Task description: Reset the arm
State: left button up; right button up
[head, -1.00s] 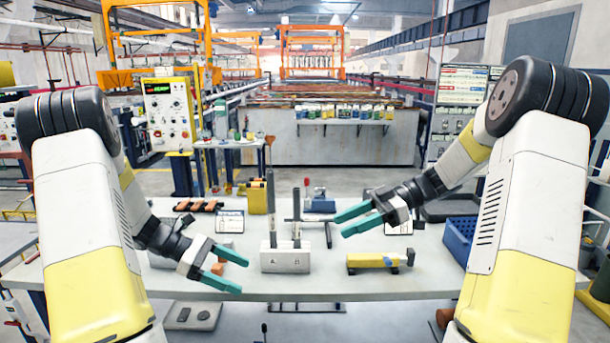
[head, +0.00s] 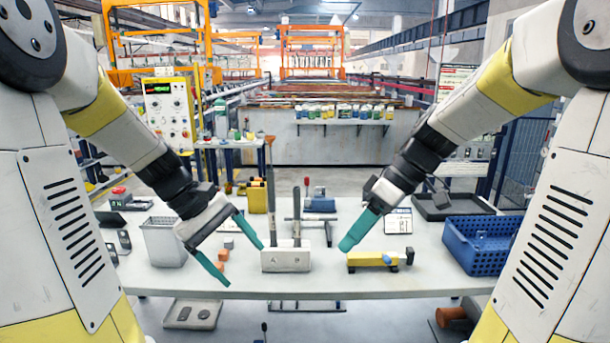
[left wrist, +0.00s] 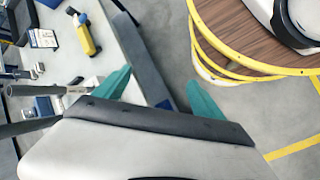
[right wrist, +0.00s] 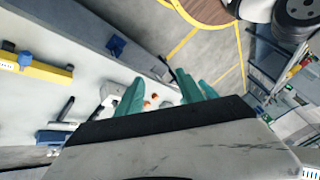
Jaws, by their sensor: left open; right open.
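My left gripper (head: 245,266) hangs over the near edge of the table, left of the white two-slot block. Its teal fingers are apart with nothing between them; they also show spread in the left wrist view (left wrist: 158,85). My right gripper (head: 347,246) points down above the table, between the white block and the yellow tool. Its fingers overlap in the head view, but the right wrist view (right wrist: 163,85) shows them apart and empty. Both arms reach in from the sides, bent at the elbows.
The white block (head: 286,262) holds two upright grey rods. A yellow tool (head: 370,260) lies to its right. A blue crate (head: 480,262) stands at the right, a grey bin (head: 166,256) at the left. An orange piece (head: 222,255) lies close to my left fingers.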

pick_arm(q)
jog(key=s+r+m+t+y, duration=0.4)
jog(key=s+r+m+t, duration=0.2)
jog(key=s+r+m, duration=0.2)
jog(key=shift+s+a+r+m, duration=0.2)
jog(key=shift+s+m, duration=0.3)
jog(key=shift+m, duration=0.3)
pick_arm(e)
jog(key=s+d+r+m+t+h, duration=0.3)
jog(key=s+m+t, duration=0.3)
jog(key=s+m, duration=0.2)
jog(key=shift+s+d+m+h, duration=0.3)
jog(key=shift+d+m+h, duration=0.4)
jog(key=shift+m, duration=0.6)
